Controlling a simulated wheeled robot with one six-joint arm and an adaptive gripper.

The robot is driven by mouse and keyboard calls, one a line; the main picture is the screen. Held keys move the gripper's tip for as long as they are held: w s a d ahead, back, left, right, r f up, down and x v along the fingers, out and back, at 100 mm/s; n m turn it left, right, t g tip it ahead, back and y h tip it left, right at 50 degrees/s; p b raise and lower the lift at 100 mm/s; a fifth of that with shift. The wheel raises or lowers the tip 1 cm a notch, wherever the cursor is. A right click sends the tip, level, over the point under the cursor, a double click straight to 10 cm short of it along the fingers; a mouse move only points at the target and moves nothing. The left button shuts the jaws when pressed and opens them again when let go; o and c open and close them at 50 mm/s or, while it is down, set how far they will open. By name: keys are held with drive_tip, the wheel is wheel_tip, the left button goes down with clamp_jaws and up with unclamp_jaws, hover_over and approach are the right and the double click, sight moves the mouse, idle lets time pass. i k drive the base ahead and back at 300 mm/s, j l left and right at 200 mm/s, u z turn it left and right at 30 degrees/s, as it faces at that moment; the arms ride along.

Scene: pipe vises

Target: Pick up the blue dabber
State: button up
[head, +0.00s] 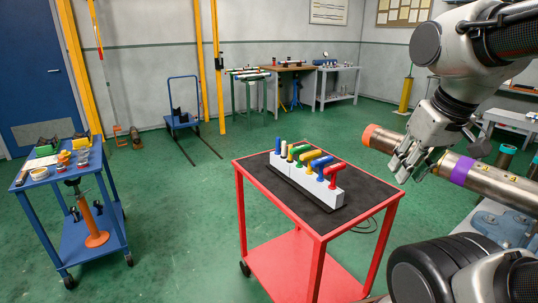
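A grey-white rack (292,181) on the red cart holds a row of coloured upright pieces. I cannot tell which blue piece is the dabber. My gripper (403,171) is to the right of the rack and apart from it, pointing down in front of a steel pipe. Its finger opening is unclear at this size.
The steel pipe (485,180) with orange end and purple band lies close by my gripper. The red cart (255,171) has a black top, bare around the rack. A blue cart (30,182) with small items stands at left. Benches line the back wall.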

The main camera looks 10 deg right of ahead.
sight(277, 152)
drive_tip(key=j+z, duration=0.2)
drive_tip(key=j, duration=0.45)
drive_tip(key=k+j+z, duration=0.2)
drive_tip(key=j, duration=0.5)
drive_tip(key=i+j+z, duration=0.25)
drive_tip(key=j, duration=0.4)
drive_tip(key=i+j+z, duration=0.1)
drive_tip(key=i+j, duration=0.15)
drive_tip(key=i+j+z, duration=0.1)
drive_tip(key=j, duration=0.35)
drive_tip(key=i+j+z, duration=0.3)
drive_tip(key=i+j, duration=0.6)
drive_tip(key=i, duration=0.1)
